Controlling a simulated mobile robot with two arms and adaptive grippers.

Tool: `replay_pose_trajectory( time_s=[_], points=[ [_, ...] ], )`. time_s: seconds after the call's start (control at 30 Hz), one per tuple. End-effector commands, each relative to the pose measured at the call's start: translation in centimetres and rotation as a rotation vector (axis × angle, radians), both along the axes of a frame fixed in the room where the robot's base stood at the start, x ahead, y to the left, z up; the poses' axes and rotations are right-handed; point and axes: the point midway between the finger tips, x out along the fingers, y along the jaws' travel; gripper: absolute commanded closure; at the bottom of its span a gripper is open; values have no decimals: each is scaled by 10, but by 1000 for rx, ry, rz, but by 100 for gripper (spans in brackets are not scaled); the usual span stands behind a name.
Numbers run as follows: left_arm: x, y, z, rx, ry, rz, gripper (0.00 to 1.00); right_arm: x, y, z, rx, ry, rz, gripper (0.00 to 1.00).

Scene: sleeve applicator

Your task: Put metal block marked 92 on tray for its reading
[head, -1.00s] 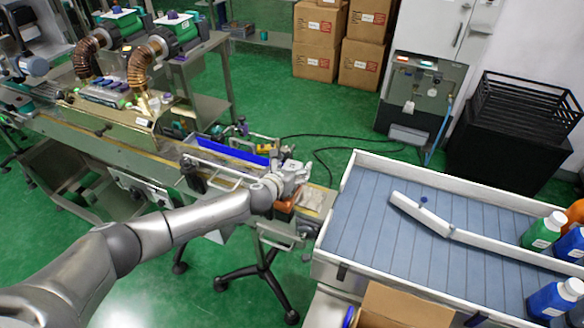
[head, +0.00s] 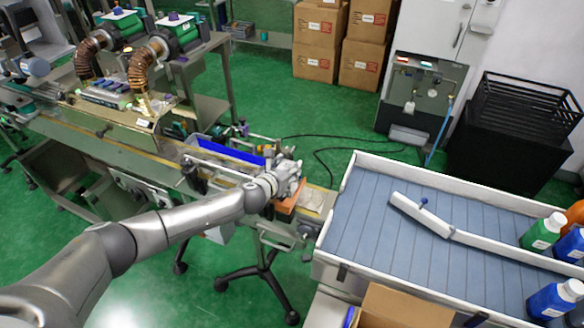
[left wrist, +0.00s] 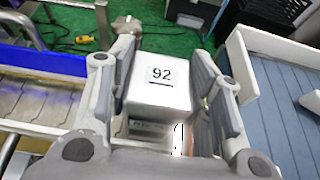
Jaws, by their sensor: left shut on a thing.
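In the head view my left gripper (head: 290,180) is over the end of the conveyor line, beside an orange-sided unit (head: 287,208) with a pale flat top (head: 313,200), possibly the tray. The block is not clear in that view. Whether its underside touches anything is hidden. My right gripper is not in view.
A conveyor with a white rim (head: 345,205) and bottles stands to the right, with a white guide bar (head: 420,213) on it. A blue strip (head: 230,155) lies just behind the arm. An open carton (head: 400,308) is at the front.

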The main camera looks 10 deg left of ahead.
Motion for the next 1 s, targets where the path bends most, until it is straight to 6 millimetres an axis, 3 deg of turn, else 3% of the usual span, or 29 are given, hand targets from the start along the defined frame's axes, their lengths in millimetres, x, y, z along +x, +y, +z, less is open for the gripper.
replay_pose_trajectory(
  time_s=[0.2, 0.47, 0.5, 0.6, 0.7, 1.0],
  points=[
    [1, 16, 0, 2, 1, 5, 92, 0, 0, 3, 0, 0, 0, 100],
    [1, 17, -1, 2, 1, 4, 92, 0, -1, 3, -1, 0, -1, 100],
    [1, 17, 0, 2, 1, 4, 51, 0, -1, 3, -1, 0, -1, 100],
    [1, 17, 0, 1, 1, 3, 38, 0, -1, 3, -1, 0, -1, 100],
    [1, 16, 0, 1, 0, 3, 29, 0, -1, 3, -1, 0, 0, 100],
    [1, 16, 0, 1, 0, 2, 29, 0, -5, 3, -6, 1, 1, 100]
  ],
)
